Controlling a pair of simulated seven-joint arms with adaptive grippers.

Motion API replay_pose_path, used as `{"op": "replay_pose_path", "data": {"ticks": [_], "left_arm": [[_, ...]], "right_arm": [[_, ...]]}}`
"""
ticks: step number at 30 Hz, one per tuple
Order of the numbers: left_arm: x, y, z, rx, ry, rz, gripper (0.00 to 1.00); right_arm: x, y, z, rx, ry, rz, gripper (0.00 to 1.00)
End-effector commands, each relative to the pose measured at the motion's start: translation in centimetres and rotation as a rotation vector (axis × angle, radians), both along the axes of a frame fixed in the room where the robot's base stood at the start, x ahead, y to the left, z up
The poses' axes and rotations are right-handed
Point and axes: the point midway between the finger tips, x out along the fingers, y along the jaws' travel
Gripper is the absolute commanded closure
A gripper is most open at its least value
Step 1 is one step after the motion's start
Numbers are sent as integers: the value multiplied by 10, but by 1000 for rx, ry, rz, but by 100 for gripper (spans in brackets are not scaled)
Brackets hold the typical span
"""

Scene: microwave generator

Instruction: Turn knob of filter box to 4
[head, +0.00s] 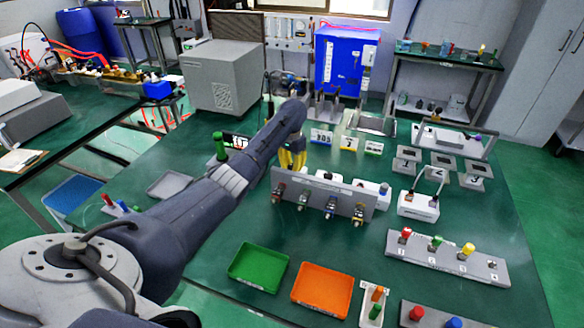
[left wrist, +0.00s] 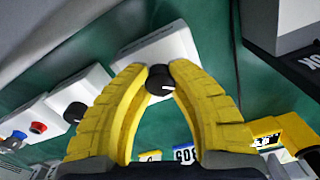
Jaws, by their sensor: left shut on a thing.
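In the left wrist view a white box (left wrist: 155,48) carries a round black knob (left wrist: 160,78) with a pale mark on its face. My left gripper's yellow fingers (left wrist: 160,84) are closed around this knob, one fingertip on each side. No dial numbers are readable, so the knob's setting cannot be told. In the head view my left gripper (head: 292,158) reaches down behind the upright grey panel (head: 322,197). The arm and panel hide the knob there. My right gripper is not in view.
A second white box with a black knob (left wrist: 75,112) and a box with a red button (left wrist: 38,127) stand beside it. Number cards (head: 348,143) stand behind. Green (head: 258,268) and orange (head: 322,291) trays lie in front. The table's left part is fairly clear.

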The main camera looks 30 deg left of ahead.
Motion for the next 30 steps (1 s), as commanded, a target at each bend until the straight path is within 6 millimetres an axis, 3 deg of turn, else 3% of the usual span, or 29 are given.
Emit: {"op": "replay_pose_path", "data": {"ticks": [30], "left_arm": [[0,3,-1,0,4,-921,100]], "right_arm": [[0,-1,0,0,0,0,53]]}}
